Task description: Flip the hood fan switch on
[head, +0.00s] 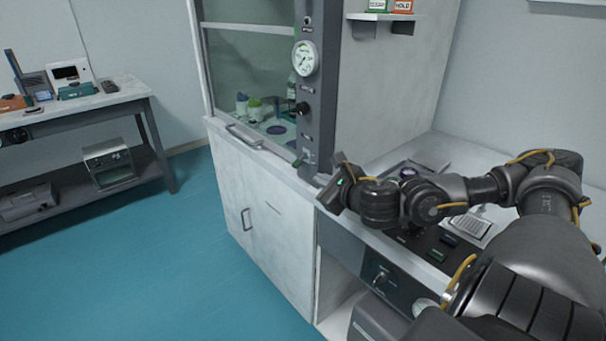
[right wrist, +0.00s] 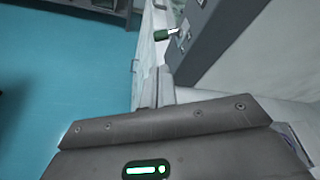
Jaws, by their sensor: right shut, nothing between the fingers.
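The fume hood's dark control column (head: 309,130) stands at the middle of the head view. It carries a round dial, a black knob and, low down, a small switch (head: 308,157) with a light lever. My right gripper (head: 339,183) is shut and empty, just below and right of the column's foot, apart from the switch. My left gripper is out of view.
The hood's glass sash (head: 250,65) is left of the column, with bottles behind it. A white bench (head: 445,150) with small devices lies under my right arm. A side table (head: 75,108) with instruments stands far left. Blue floor between is clear.

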